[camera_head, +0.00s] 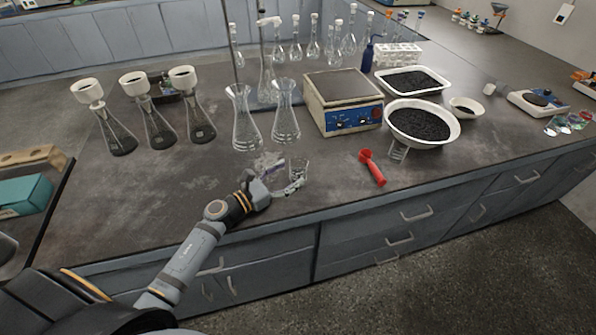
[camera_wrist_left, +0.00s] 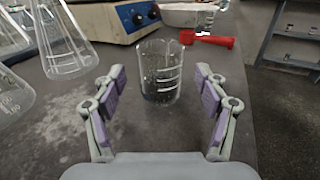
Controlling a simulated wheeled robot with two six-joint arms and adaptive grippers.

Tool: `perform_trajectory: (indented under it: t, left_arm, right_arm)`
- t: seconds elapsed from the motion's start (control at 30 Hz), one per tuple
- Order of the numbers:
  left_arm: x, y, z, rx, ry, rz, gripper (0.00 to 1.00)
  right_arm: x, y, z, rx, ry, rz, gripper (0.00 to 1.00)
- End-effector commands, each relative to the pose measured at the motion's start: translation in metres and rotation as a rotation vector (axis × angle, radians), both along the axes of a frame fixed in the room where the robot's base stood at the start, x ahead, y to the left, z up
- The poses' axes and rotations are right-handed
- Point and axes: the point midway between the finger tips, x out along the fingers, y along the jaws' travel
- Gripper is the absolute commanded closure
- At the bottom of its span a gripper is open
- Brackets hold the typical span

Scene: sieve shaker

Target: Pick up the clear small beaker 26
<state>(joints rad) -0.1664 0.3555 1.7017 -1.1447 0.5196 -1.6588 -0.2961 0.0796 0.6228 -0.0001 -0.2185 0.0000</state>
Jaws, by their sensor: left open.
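The clear small beaker (camera_wrist_left: 160,75) stands upright on the dark bench, in the middle of the left wrist view. It also shows in the head view (camera_head: 299,168), at the tip of my left arm. My left gripper (camera_wrist_left: 160,106) is open, with one finger to each side of the beaker's line. The beaker stands just ahead of the fingertips and I see no finger touching it. In the head view my left gripper (camera_head: 281,178) partly covers the beaker's lower part. My right gripper is not in view.
Two clear conical flasks (camera_head: 245,120) (camera_head: 286,112) stand behind the beaker. A red scoop (camera_head: 372,167) lies to its right. A boxy device (camera_head: 343,100) and a white bowl of black grains (camera_head: 422,123) stand farther back. The bench's front edge is close.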

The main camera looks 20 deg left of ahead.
Motion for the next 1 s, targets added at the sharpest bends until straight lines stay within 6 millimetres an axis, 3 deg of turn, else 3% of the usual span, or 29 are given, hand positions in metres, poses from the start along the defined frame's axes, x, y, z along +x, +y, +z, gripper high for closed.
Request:
perform_trajectory:
  t: [0.03,0.2,0.47,0.93,1.0]
  left_arm:
    - [0.01,-0.006,0.007,-0.007,-0.004,0.002,0.27]
    - [0.031,-0.02,0.004,-0.003,-0.001,0.001,0.27]
    - [0.034,-0.022,0.001,-0.001,0.001,-0.001,0.27]
    - [0.034,-0.022,0.001,-0.001,0.001,0.0,0.88]
    - [0.034,-0.022,0.002,-0.001,0.0,-0.001,0.9]
  right_arm:
    - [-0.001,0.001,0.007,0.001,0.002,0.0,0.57]
    - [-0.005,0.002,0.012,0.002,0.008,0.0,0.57]
    - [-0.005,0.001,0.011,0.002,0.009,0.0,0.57]
    - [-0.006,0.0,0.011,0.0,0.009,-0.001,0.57]
    - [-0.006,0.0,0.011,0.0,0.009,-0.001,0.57]
